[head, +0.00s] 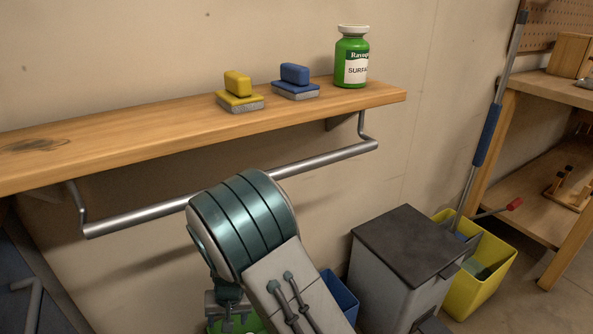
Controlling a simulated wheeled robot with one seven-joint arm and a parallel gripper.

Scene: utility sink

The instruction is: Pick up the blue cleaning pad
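The blue cleaning pad (295,83) sits on the wooden wall shelf (150,131). It has a raised blue grip on top and a grey scrubbing layer underneath. It stands between a yellow pad and a green bottle, apart from both. My arm is in the lower middle, below the shelf and in front of its rail. What looks like part of my gripper (230,312) shows at the bottom edge, well below the pad. Its fingers are too cut off and small to tell open from shut.
A similar yellow pad (239,93) is left of the blue one, and a green bottle (352,57) is to its right. A metal rail (150,214) hangs under the shelf. A grey bin (392,262) and a yellow bucket (487,270) stand lower right. The shelf's left part is clear.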

